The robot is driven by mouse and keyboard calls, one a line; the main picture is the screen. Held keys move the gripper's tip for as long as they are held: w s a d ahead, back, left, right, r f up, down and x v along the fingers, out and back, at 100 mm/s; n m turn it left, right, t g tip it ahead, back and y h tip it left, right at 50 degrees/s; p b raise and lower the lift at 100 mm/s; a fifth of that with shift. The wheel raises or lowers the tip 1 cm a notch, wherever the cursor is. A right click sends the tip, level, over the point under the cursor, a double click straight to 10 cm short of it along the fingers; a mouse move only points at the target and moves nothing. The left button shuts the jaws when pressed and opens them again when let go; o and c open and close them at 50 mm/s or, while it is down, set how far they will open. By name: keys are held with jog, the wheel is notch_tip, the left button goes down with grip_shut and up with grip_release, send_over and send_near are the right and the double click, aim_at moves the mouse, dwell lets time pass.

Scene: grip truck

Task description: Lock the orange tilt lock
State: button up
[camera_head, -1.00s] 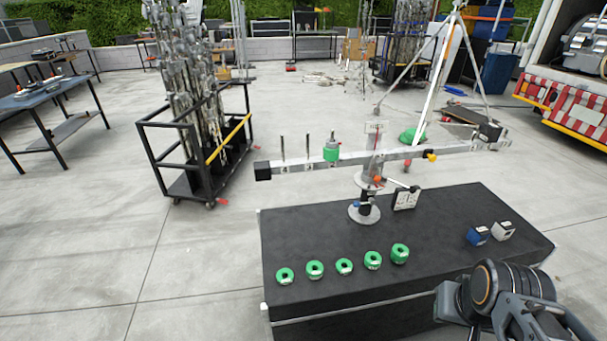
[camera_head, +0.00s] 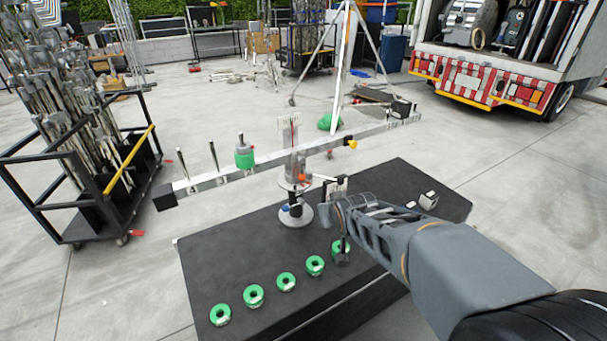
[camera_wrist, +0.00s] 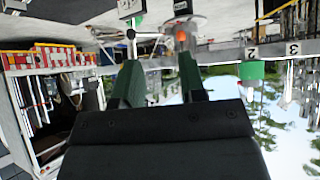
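The orange tilt lock (camera_head: 302,178) is a small orange knob at the post under the long grey beam (camera_head: 285,160). In the wrist view, which is upside down, the orange lock (camera_wrist: 181,36) shows beyond the fingers at the top. My gripper (camera_head: 340,222) is to the right of the post and lower, above the black table, apart from the lock. In the wrist view my gripper (camera_wrist: 160,66) has its two green-edged fingers spread with nothing held between them.
Several green ring weights (camera_head: 286,282) line the black table's (camera_head: 235,262) front; my gripper partly covers the rightmost. A green weight (camera_head: 244,157) sits on the beam. A yellow knob (camera_head: 351,143) is on the beam. A small white block (camera_head: 428,200) lies right.

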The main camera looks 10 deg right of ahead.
aim_at(302, 167)
jog(key=w+f+t+y+b, duration=0.1)
jog(key=w+t, duration=0.1)
jog(key=w, duration=0.6)
jog(key=w+a+f+n+t+y+b, duration=0.1)
jog(key=w+f+t, duration=0.1)
jog(key=w, duration=0.7)
jog(key=w+a+f+t+b, duration=0.1)
jog(key=w+t, duration=0.3)
jog(key=w, duration=0.5)
jog(key=shift+w+a+f+y, duration=0.2)
jog(key=shift+w+f+y, duration=0.05)
jog(key=shift+f+y, duration=0.15)
jog(key=shift+r, duration=0.1)
jog(key=shift+c, duration=0.3)
grip_shut()
